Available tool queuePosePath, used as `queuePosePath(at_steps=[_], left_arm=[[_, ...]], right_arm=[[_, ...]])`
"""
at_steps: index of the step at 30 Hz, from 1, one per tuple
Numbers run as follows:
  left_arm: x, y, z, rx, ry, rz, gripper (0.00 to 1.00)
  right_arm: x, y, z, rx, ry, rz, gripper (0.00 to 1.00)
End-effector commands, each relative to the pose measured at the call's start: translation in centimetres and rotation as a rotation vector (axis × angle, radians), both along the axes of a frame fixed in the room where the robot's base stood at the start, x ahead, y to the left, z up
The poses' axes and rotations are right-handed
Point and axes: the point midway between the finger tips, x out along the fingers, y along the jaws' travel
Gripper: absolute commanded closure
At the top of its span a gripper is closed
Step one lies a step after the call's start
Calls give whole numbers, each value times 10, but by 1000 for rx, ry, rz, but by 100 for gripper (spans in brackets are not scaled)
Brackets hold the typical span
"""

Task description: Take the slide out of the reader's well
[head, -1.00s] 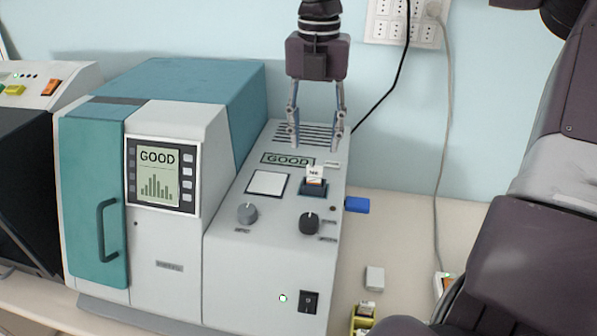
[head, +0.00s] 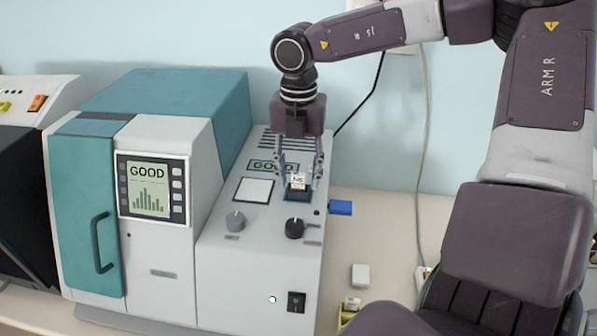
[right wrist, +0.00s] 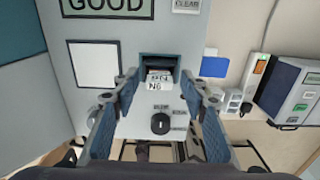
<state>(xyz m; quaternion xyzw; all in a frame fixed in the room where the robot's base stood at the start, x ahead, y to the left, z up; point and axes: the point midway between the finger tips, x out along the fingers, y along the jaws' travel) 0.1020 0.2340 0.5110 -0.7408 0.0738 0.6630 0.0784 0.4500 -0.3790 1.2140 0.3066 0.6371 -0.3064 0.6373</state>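The slide (head: 298,180), with a white label end, stands up out of the small dark well (head: 294,195) on the reader's (head: 257,253) sloping top. The reader's displays read GOOD. My right gripper (head: 297,183) points down at the well with its fingers on either side of the slide. In the right wrist view the slide (right wrist: 159,82) is between the spread fingers, with a gap on both sides. The slide's lower part is hidden in the well (right wrist: 174,60). My left gripper is in neither view.
A dark knob (head: 294,228), a grey knob (head: 235,220) and a white square pad (head: 254,190) are close to the well. A blue piece (head: 340,207) sticks out at the reader's right side. A white block (head: 361,275) lies on the bench.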

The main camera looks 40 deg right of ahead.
Motion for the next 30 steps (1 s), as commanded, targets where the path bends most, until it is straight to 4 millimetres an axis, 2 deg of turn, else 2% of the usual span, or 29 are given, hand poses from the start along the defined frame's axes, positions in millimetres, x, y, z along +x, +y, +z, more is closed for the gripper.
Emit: queuePosePath(at_steps=[1,10,22,26,30], left_arm=[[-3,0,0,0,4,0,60],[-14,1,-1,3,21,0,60],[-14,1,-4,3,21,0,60],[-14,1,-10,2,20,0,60],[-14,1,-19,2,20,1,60]], right_arm=[[0,0,0,0,0,0,68],[0,0,1,-1,-1,0,100],[2,0,7,-1,-5,-1,100],[2,0,20,-2,-7,0,100],[2,0,43,-3,-7,-1,100]])
